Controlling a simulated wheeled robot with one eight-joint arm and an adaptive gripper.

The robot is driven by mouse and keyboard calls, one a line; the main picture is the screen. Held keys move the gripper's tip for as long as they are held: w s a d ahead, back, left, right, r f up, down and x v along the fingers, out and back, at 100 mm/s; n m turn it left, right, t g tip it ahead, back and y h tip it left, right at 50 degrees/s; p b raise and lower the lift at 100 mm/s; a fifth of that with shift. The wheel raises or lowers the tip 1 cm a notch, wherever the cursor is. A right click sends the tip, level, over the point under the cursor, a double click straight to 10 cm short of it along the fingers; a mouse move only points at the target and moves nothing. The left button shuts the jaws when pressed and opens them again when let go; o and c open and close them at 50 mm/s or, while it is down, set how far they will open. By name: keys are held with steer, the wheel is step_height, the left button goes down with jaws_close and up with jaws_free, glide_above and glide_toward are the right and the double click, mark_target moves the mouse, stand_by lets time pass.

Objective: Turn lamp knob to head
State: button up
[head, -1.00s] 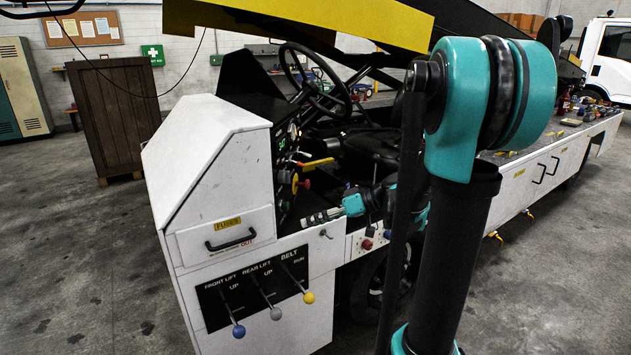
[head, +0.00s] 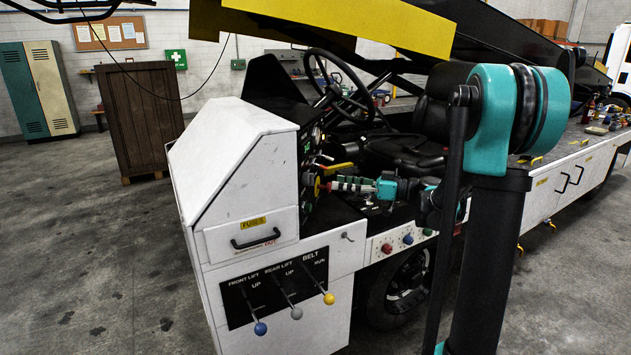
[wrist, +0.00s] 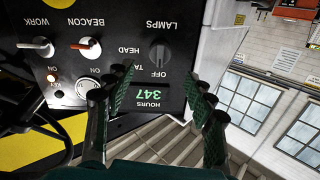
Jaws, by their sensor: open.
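The lamp knob (wrist: 160,51) is a dark rotary knob on the black dash panel (wrist: 140,20) in the wrist view, with LAMPS, HEAD, TA and OFF printed around it. Its grip ridge looks in line with the OFF mark, though the dark knob makes this hard to be sure of. My gripper (wrist: 158,90) is open and empty, its two dark green fingers spread on either side below the knob, apart from it. In the head view my gripper (head: 333,185) points left at the dash beside the steering wheel; the knob cannot be made out there.
The hours display (wrist: 154,103) lies between my fingers. A beacon switch (wrist: 86,46), a work switch (wrist: 36,44) and a round button (wrist: 88,90) sit left of the knob. In the head view, the steering wheel (head: 337,88) and a yellow-handled lever (head: 338,167) are near my gripper.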

mark_target(307, 179)
steer(key=w+a, duration=0.1)
steer(key=a, duration=0.7)
steer(key=shift+w+a, duration=0.3)
steer(key=shift+c, duration=0.4)
steer(key=c, duration=1.1)
steer(key=shift+m, duration=0.3)
steer(key=m, duration=1.7)
steer(key=shift+m, duration=0.3)
